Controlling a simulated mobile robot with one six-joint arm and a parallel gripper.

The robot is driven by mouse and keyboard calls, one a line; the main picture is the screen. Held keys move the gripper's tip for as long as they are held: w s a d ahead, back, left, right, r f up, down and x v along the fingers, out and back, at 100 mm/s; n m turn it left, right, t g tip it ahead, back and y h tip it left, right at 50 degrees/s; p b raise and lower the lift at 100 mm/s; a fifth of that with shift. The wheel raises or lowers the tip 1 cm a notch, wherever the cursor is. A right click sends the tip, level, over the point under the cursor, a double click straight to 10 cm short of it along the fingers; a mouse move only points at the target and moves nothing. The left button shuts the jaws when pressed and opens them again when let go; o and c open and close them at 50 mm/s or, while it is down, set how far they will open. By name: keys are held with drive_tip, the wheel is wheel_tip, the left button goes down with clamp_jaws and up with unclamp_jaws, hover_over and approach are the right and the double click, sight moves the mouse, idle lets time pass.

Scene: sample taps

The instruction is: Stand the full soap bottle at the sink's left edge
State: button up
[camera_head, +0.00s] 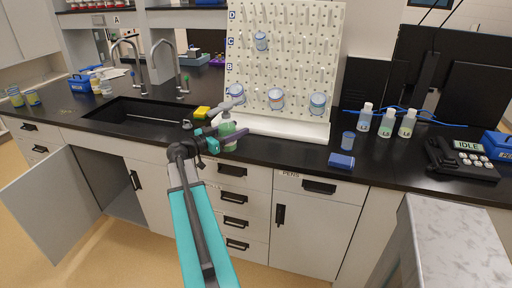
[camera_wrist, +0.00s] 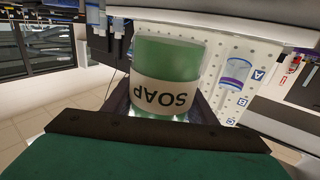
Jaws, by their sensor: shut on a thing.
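Dark counter shows at the sink's left edge.
Small containers (camera_head: 106,88) and a blue box (camera_head: 80,83) stand behind the sink's left end. The pegboard (camera_head: 285,60) holds several beakers. White bottles (camera_head: 386,123) stand right. A cabinet door (camera_head: 55,205) hangs open below.

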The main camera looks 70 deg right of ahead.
drive_tip(key=p, duration=0.2)
hover_over(269, 144)
drive_tip(key=shift+f, duration=0.7)
drive_tip(key=shift+f, duration=0.1)
drive_tip(key=shift+f+p, duration=0.4)
drive_tip(key=shift+f, duration=1.25)
drive_tip(key=o, duration=1.5)
drive_tip(key=shift+f, duration=0.2)
drive_tip(key=shift+r, duration=0.1)
